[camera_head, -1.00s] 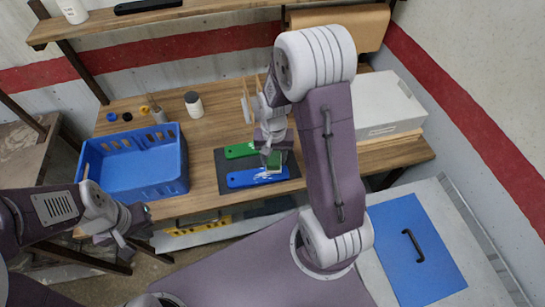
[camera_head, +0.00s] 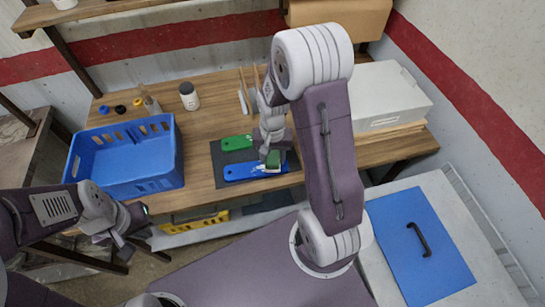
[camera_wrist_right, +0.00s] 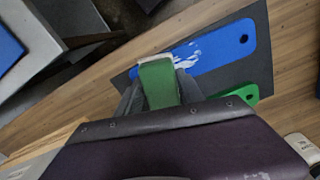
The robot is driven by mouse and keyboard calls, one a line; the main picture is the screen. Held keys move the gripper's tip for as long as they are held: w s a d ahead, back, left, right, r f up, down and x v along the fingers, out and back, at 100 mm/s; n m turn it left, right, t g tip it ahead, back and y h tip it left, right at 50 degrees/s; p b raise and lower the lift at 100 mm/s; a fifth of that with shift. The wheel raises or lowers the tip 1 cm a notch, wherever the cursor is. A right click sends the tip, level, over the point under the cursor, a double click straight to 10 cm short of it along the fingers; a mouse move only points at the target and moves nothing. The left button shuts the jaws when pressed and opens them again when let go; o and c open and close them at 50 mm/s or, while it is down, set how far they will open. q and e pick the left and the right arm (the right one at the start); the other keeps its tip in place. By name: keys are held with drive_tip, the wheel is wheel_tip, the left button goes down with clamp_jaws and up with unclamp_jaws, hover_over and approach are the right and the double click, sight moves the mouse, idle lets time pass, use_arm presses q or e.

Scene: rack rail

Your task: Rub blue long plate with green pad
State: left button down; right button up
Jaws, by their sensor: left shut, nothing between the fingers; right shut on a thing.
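The blue long plate (camera_head: 243,173) lies on a dark mat (camera_head: 219,160) on the workbench, with whitish smears on its face in the right wrist view (camera_wrist_right: 215,48). A green plate (camera_head: 236,142) lies behind it on the mat. My right gripper (camera_head: 272,163) is shut on the green pad (camera_wrist_right: 158,84), which is at the right end of the blue plate in the head view; whether it touches the plate I cannot tell. My left gripper (camera_head: 139,222) is shut and empty, in front of the bench, below the blue crate.
A blue crate (camera_head: 125,187) stands on the bench at left. A dark-lidded white bottle (camera_head: 189,97), small caps and sticks stand behind. A grey box (camera_head: 385,97) is at right. A side surface holds a blue panel with a black handle (camera_head: 419,238).

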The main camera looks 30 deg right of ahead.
sight(262, 169)
drive_tip(key=shift+f+b, duration=0.75)
drive_tip(key=shift+f, duration=0.3)
drive_tip(key=shift+a, duration=0.1)
drive_tip(key=shift+w+a+r, duration=0.1)
drive_tip(key=shift+a, duration=0.2)
drive_tip(key=shift+w+a+p, duration=0.3)
drive_tip(key=shift+a+p, duration=0.15)
drive_tip(key=shift+a, duration=0.45)
drive_tip(key=shift+w+a+p, duration=0.1)
drive_tip(key=shift+w+a, duration=0.15)
drive_tip(key=shift+a, duration=0.5)
drive_tip(key=shift+w+a+p, duration=0.1)
drive_tip(key=shift+w+a, duration=0.1)
drive_tip(key=shift+a, duration=0.5)
drive_tip(key=shift+w+a+p, duration=0.1)
drive_tip(key=shift+w+a, duration=0.15)
drive_tip(key=shift+a, duration=0.5)
drive_tip(key=shift+p, duration=0.3)
drive_tip(key=shift+d, duration=0.15)
drive_tip(key=shift+s+d, duration=0.35)
drive_tip(key=shift+d, duration=0.45)
drive_tip(key=shift+s+d, duration=0.3)
drive_tip(key=shift+d, duration=0.45)
